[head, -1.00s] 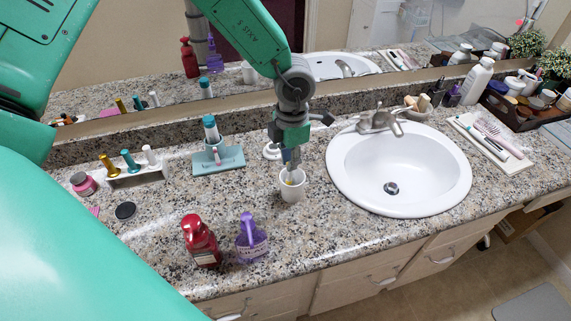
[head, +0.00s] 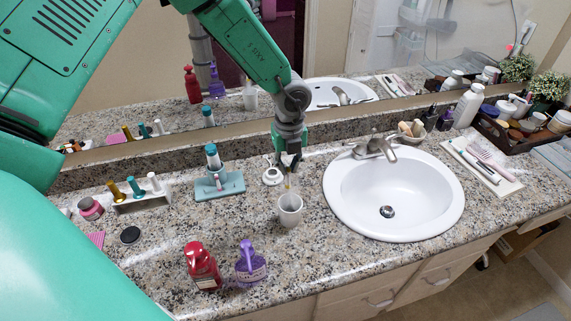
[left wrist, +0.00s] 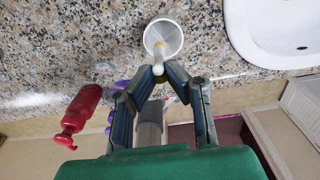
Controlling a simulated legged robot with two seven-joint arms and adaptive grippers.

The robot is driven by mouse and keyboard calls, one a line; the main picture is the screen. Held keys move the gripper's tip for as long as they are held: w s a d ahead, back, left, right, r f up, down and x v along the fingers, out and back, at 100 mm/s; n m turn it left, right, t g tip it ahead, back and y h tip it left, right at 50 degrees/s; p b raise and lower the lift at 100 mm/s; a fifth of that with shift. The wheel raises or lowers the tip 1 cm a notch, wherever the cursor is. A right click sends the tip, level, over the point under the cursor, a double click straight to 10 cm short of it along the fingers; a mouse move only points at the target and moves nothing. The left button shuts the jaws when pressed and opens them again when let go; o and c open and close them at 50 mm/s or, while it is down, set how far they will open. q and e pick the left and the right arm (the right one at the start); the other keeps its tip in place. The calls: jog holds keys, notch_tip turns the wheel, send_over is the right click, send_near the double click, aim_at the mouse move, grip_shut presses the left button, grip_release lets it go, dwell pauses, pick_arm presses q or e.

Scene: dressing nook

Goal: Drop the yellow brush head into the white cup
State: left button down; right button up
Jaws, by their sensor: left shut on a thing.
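The white cup (head: 289,213) stands upright on the counter left of the sink, its open mouth facing up. My left gripper (head: 288,168) is above the cup, pointing down. It is shut on the brush head (head: 288,184), a small piece with a yellow part, which hangs just above the cup's mouth in the head view. In the left wrist view the fingertips (left wrist: 158,80) pinch its pale end (left wrist: 158,69), and the white cup (left wrist: 163,38) lies beyond it. The brush head overlaps the cup's near rim there; I cannot tell whether they touch. My right gripper is not in view.
The sink (head: 345,190) is to the right, and a teal stand (head: 220,186) to the left. A red bottle (head: 202,267) and a purple bottle (head: 250,264) stand in front. A small white round item (head: 272,176) is close behind the cup. The mirror runs along the back.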

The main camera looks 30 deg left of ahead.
aim_at(289, 175)
pick_arm(q)
notch_tip(289, 175, down, 4)
jog(key=shift+r+b, duration=0.2)
jog(key=shift+b, duration=0.95)
jog(key=shift+a+f, duration=0.2)
jog(key=shift+f, duration=0.1)
jog(key=shift+a+f, duration=0.15)
jog(key=shift+a, duration=0.4)
jog(key=c, duration=1.5)
grip_release()
jog(key=shift+d, duration=0.25)
jog(key=shift+c, duration=0.2)
jog(key=shift+d, duration=0.5)
jog(key=shift+r, duration=0.3)
jog(key=r, duration=0.5)
jog(key=a+r, duration=0.1)
jog(key=r, duration=0.1)
jog(key=shift+w+r, duration=0.1)
jog(key=shift+r, duration=0.15)
jog(key=r, duration=0.1)
jog(key=d+r, duration=0.1)
jog(key=r, duration=0.1)
jog(key=shift+r, duration=0.3)
jog(key=shift+d+r, duration=0.3)
jog(key=shift+r, duration=0.05)
jog(key=shift+a, duration=0.1)
